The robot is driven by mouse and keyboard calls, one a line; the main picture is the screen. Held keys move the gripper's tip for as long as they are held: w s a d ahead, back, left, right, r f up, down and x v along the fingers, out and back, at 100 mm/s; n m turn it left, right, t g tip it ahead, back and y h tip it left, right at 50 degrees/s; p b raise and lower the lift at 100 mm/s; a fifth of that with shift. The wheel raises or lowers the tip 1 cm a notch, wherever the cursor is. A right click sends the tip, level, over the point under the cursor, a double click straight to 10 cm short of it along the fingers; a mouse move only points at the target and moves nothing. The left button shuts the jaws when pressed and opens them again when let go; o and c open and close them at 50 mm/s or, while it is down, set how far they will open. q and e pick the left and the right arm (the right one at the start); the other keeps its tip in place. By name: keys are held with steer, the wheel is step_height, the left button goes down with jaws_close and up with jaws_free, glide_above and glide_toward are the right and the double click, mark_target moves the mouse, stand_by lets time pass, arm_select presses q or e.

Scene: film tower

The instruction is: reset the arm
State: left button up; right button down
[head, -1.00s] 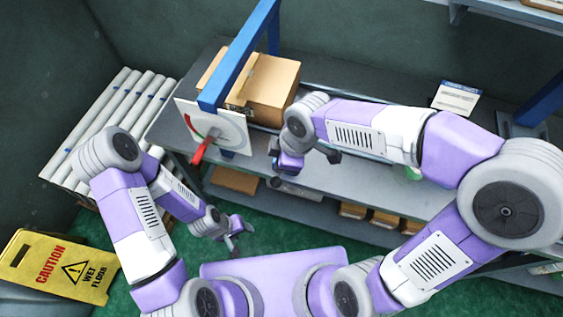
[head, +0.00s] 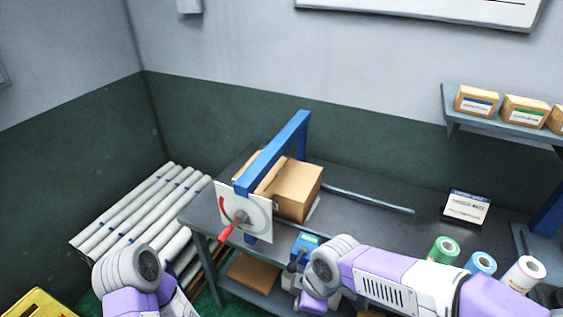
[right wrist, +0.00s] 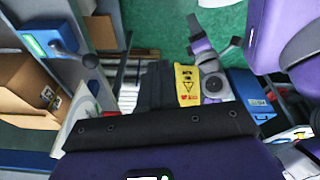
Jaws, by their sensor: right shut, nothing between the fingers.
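In the head view my right arm (head: 400,278) reaches in from the lower right over the front of the grey bench. My right gripper (right wrist: 160,130) is shut and empty, a dark bar across the front of the right wrist view. My left arm (head: 138,275) stands at the lower left of the head view, its gripper below the picture. My left gripper (right wrist: 213,36) shows in the right wrist view with its fingers apart, above the green floor. A red lever (head: 231,232) on a white dial plate (head: 262,215) tilts down to the left.
A cardboard box (head: 298,188) stands under the blue frame (head: 275,152) on the bench. A blue device (head: 306,242) is near the bench front. Film rolls (head: 443,250) and a sign (head: 466,208) are at the right. A roller conveyor (head: 135,212) lies left.

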step_height(320, 180, down, 9)
steer(key=w+m+y, duration=0.1)
steer(key=w+m, duration=0.1)
steer(key=m, duration=0.2)
steer(key=s+d+f+m, duration=0.1)
steer(key=s+f+m, duration=0.2)
steer(key=f, duration=0.4)
steer(key=s+d+f+m, duration=0.2)
steer(key=s+f+m, duration=0.1)
steer(key=f+m, duration=0.3)
steer(key=s+d+f+m, duration=0.2)
steer(key=f+m, duration=0.3)
steer(key=f, duration=0.4)
steer(key=shift+s+f+y, duration=0.3)
steer(key=shift+s+f, duration=0.05)
steer(key=shift+s, duration=0.05)
